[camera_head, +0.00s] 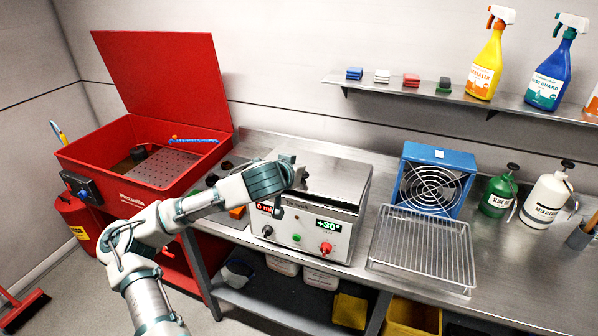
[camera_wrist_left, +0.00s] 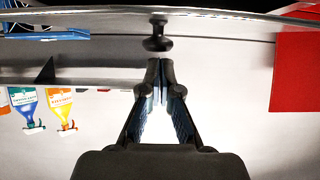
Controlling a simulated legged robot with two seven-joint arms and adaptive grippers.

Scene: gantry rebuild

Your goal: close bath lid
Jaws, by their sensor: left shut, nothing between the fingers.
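The bath (camera_head: 310,225) is a steel box with a red "0 min" display, a green "+30°" display and several knobs on its front. Its flat metal lid (camera_head: 338,178) lies over the top; I cannot tell whether it sits fully flush. The left wrist view is upside down and shows the lid's edge (camera_wrist_left: 230,14) with a black knob (camera_wrist_left: 157,34) standing on it. My left gripper (camera_head: 300,172) is over the lid's left part, shut and empty. In the wrist view its fingertips (camera_wrist_left: 160,68) are close to the knob, apparently just apart. My right gripper is not in view.
A red parts washer (camera_head: 130,190) with its lid (camera_head: 165,80) raised stands left. A blue fan unit (camera_head: 435,180) and wire rack (camera_head: 422,248) are right of the bath. A shelf (camera_head: 400,93) with spray bottles runs along the wall. Free bench lies at the right front.

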